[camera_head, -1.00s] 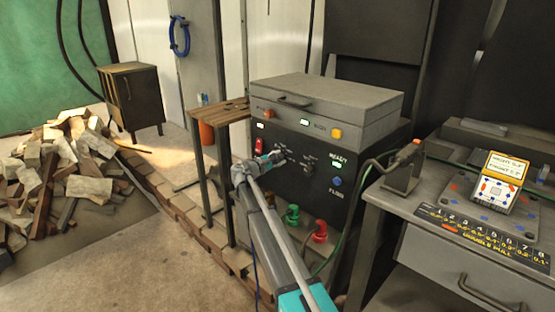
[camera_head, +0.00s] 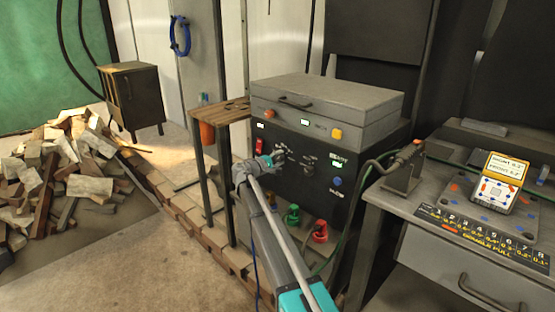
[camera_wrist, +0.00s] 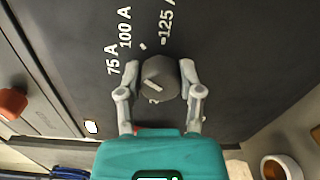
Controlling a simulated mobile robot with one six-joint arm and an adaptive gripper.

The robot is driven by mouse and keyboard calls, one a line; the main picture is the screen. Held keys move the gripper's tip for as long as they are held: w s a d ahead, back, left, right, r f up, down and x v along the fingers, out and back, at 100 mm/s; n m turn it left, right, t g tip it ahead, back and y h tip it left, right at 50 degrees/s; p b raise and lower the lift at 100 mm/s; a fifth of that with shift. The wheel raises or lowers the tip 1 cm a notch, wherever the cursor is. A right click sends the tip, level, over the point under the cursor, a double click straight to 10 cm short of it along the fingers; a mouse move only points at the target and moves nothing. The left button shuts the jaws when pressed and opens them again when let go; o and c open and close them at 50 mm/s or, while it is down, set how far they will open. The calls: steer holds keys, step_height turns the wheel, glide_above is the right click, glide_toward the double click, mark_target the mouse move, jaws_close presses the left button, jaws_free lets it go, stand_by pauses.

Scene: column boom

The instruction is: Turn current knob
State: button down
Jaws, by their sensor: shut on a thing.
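The current knob (camera_wrist: 160,78) is a dark faceted knob with a white pointer mark, on the black panel of the welding machine (camera_head: 325,160). White labels 75 A, 100 A and 125 A stand around its far side in the wrist view; the pointer lies slantwise on the knob. My gripper (camera_wrist: 160,68) has one finger on each side of the knob and is shut on it. In the head view my gripper (camera_head: 272,157) reaches the panel's left part and largely hides this knob.
A second dark knob (camera_head: 309,164) sits right of my gripper. A red switch (camera_head: 259,146) is to the left. Green (camera_head: 293,213) and red (camera_head: 320,231) connectors stick out below. A wooden-topped stand (camera_head: 224,110) is at the left, a grey workbench (camera_head: 400,207) at the right.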

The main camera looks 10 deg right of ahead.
steer(key=shift+d+m, duration=0.2)
steer(key=shift+m, duration=0.7)
steer(key=shift+c, duration=1.3)
jaws_free()
steer(key=shift+a, duration=0.15)
steer(key=shift+s+a, duration=0.1)
steer(key=v, duration=0.7)
